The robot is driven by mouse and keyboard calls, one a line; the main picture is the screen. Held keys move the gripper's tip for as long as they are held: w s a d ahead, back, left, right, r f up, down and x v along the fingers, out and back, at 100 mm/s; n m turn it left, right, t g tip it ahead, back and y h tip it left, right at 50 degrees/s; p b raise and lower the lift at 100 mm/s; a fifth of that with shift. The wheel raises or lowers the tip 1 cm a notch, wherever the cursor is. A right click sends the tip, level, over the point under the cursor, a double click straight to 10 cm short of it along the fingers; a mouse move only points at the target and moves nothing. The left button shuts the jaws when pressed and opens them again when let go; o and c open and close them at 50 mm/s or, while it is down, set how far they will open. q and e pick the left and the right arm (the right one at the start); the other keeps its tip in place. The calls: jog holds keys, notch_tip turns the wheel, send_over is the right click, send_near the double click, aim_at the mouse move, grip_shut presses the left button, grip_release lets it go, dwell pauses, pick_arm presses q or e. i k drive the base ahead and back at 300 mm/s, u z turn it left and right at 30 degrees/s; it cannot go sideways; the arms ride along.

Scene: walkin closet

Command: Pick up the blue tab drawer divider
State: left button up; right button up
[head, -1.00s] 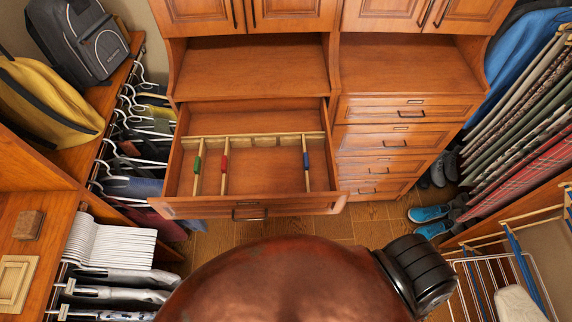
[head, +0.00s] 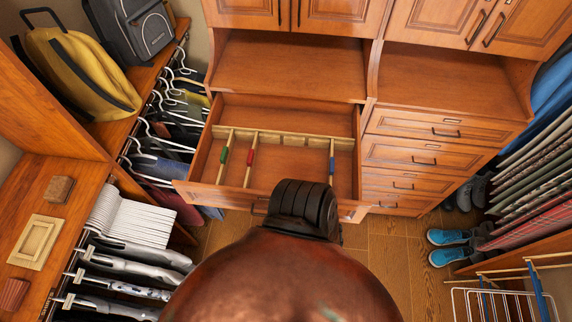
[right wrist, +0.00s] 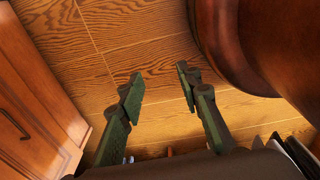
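The drawer divider with the blue tab (head: 332,160) stands in the open drawer (head: 290,185), at the right of the dividers there. A green-tab divider (head: 223,160) and a red-tab divider (head: 249,162) stand to its left. All three run forward from a slotted wooden rail (head: 285,139) across the drawer. In the right wrist view my right gripper (right wrist: 160,82) has its two fingers apart, with nothing between them, above the wooden floor. My left gripper is not in view.
Closed drawers (head: 418,155) stand right of the open drawer. Hanging clothes and hangers (head: 125,220) line the left. Blue shoes (head: 448,238) and a wire rack (head: 505,300) are at the right. The wooden floor (head: 395,255) between is clear.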

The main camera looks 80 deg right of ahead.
aim_at(331, 160)
jog(key=u, duration=0.25)
jog(key=k, duration=1.15)
jog(key=z, duration=0.8)
